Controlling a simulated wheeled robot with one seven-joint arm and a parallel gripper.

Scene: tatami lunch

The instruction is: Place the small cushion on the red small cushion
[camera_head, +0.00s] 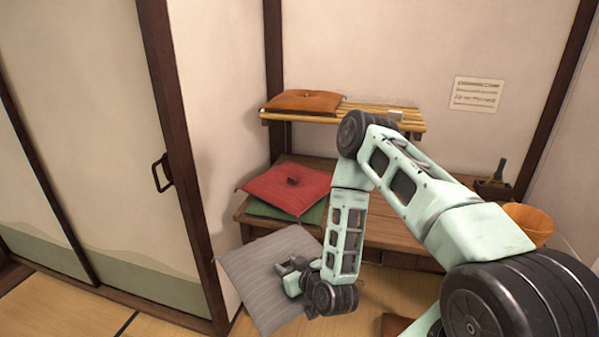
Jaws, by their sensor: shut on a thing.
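A grey striped cushion (252,265) hangs tilted in front of the low wooden bench, at the lower middle of the head view. My gripper (290,270) is shut on the grey cushion near its middle; the fingertips are partly hidden by my wrist. The red cushion (300,191) lies on top of a green cushion (262,209) at the left end of the bench. A small dark tuft or knob shows at its middle. The grey cushion is below and in front of the red one in the picture.
A slatted shelf (357,115) above the bench carries an orange cushion (304,101) and a small pale block. A bottle in a dark box (493,188) and a wooden bucket (530,222) stand at the right. The bench (385,233) is partly hidden by my arm. A sliding door is at left.

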